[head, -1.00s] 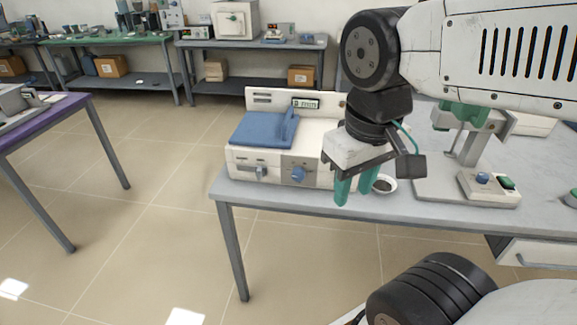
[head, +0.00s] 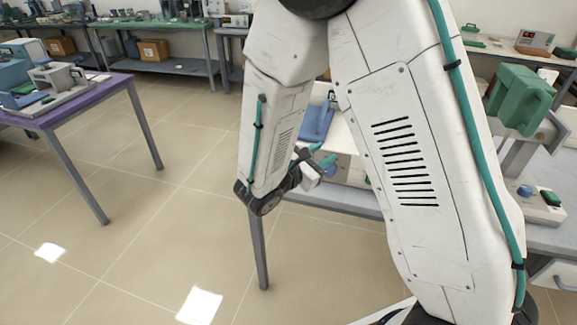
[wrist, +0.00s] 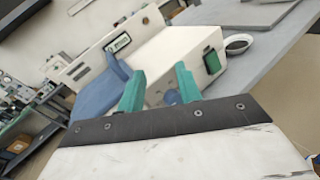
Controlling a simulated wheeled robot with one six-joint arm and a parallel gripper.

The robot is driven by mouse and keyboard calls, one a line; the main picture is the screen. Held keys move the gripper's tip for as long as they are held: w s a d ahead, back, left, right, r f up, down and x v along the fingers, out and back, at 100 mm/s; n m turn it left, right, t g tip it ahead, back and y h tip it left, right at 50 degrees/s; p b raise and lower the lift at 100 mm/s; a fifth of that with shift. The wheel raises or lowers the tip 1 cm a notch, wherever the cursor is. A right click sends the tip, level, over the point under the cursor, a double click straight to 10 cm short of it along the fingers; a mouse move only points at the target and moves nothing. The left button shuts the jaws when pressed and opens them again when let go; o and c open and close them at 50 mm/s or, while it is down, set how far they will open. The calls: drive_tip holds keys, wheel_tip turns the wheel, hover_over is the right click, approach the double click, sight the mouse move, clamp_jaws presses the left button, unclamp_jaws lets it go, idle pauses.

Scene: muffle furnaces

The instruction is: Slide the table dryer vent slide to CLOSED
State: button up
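The table dryer is a white box with a blue lid. In the head view the dryer (head: 350,160) shows only in part, because my arm covers much of it. Its blue knob (head: 331,170) shows beside my gripper. In the wrist view the dryer (wrist: 180,55) is tilted, with its blue lid (wrist: 98,99) on the left and a green switch on its side. I cannot make out the vent slide in either view now. My gripper (wrist: 160,71) is open and empty, its two green fingers apart and pointing toward the dryer. It also shows in the head view (head: 321,154).
The dryer stands on a grey table (head: 345,198). A device with green and blue buttons (head: 540,203) stands at the right. A purple-topped table (head: 110,88) is at the left. The floor between the tables is clear.

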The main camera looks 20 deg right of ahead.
drive_tip(key=w+a+f+n+t+y, duration=0.45)
drive_tip(key=a+f+n+t, duration=0.35)
drive_tip(key=f, duration=0.3)
drive_tip(key=shift+n+g, duration=0.3)
drive_tip(key=shift+g, duration=0.2)
drive_tip(key=x, duration=0.4)
drive_tip(key=a+x, duration=0.1)
drive_tip(key=x, duration=0.2)
drive_tip(key=shift+w+r, duration=0.15)
drive_tip(key=shift+w, duration=0.15)
drive_tip(key=shift+c, duration=0.3)
clamp_jaws()
drive_tip(key=w+a, duration=0.2)
drive_tip(key=a, duration=0.1)
drive_tip(key=w+a, duration=0.1)
drive_tip(key=a, duration=0.1)
drive_tip(key=shift+w+a, duration=0.15)
drive_tip(key=shift+w, duration=0.25)
